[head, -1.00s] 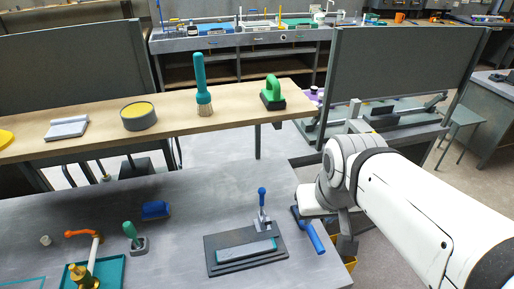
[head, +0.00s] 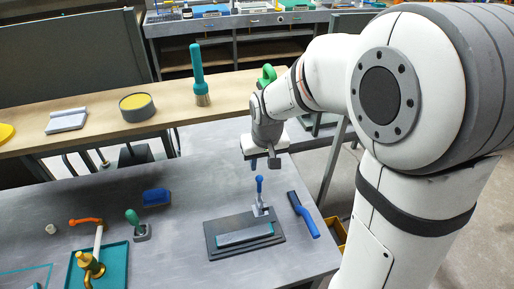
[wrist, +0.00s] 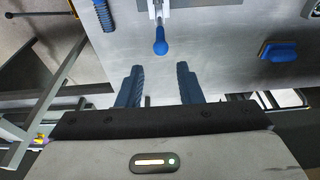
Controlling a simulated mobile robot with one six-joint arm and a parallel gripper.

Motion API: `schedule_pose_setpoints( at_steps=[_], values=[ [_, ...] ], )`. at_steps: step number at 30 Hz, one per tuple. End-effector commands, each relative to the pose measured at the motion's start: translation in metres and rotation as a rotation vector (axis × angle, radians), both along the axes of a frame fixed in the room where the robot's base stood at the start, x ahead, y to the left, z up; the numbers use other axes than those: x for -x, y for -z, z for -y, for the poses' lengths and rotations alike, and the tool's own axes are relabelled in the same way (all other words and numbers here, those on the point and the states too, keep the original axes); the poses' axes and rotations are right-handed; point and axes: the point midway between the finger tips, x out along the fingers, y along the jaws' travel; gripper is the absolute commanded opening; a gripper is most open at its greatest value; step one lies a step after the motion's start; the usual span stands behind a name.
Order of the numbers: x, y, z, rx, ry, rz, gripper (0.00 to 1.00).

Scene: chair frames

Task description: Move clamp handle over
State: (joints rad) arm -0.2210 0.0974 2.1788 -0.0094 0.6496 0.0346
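The toggle clamp (head: 260,210) stands on a dark base plate (head: 216,247) on the grey table, at the far edge of a grey-green bar (head: 243,235). Its blue-tipped handle (head: 259,184) points up. The handle also shows at the top middle of the wrist view (wrist: 160,42), just beyond the fingers. My gripper (wrist: 160,85) is open and empty, with its two blue fingers apart. In the head view my gripper (head: 263,163) hangs above and slightly behind the handle, and the two do not appear to touch.
A blue-handled brush (head: 304,215) lies right of the plate. A blue block (head: 156,197), a green-handled tool (head: 136,226) and a teal tray (head: 115,266) with a brass fitting are to the left. A wooden shelf (head: 98,128) runs behind. The table between is clear.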

Motion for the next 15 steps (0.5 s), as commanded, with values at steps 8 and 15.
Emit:
schedule_pose_setpoints(
  at_steps=[8,15],
  values=[
    [-0.006,0.029,-0.003,0.000,-0.003,-0.002,0.33],
    [-0.014,0.065,-0.005,0.000,-0.004,-0.002,0.33]
  ],
)
